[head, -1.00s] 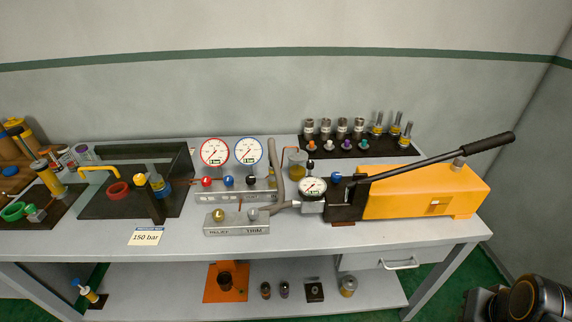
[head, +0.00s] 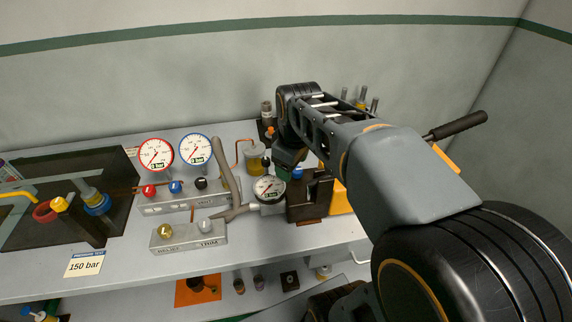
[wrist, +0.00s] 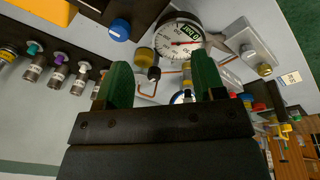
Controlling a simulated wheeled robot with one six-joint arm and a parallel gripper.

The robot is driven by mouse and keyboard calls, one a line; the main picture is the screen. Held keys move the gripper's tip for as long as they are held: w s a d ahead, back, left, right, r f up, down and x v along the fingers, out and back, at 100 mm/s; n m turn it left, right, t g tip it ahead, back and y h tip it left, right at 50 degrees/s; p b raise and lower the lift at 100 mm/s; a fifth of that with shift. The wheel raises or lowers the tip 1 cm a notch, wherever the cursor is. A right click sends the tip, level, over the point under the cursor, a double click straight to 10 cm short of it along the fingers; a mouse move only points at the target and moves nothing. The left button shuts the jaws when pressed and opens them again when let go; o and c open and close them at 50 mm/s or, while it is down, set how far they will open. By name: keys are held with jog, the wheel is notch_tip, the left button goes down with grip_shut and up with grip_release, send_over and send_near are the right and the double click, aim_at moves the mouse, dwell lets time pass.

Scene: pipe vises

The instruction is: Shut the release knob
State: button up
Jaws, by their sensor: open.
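A blue knob (head: 297,173) sits on the dark block (head: 312,200) at the left end of the yellow hand pump (head: 342,198). I take it for the release knob; no label on it is readable. It also shows at the top of the wrist view (wrist: 119,29), beyond the left finger. My gripper (wrist: 162,80) is open, its two green fingers apart with nothing held between them. In the head view my gripper (head: 288,156) hangs over the bench close to the blue knob, its fingers mostly hidden. Whether it touches the knob cannot be told.
A pressure gauge (head: 268,189) and a small black knob (wrist: 154,73) are close by. Left stand a valve block with red, blue and black knobs (head: 186,200) and a RELIEF/TRIM block (head: 188,235). Fittings (wrist: 57,68) line the back. The pump's lever (head: 457,126) extends right.

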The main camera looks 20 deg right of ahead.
aim_at(297, 169)
jog(key=w+d+r+n+g, duration=0.2)
jog(key=w+d+n, duration=0.4)
jog(key=w+n, duration=0.2)
jog(key=shift+n, duration=0.3)
notch_tip(297, 169, down, 13)
jog(key=shift+a+f, duration=0.1)
jog(key=shift+f, duration=0.05)
jog(key=shift+c, duration=0.3)
jog(key=shift+w, duration=0.1)
jog(key=c, duration=0.9)
jog(key=shift+o, duration=0.2)
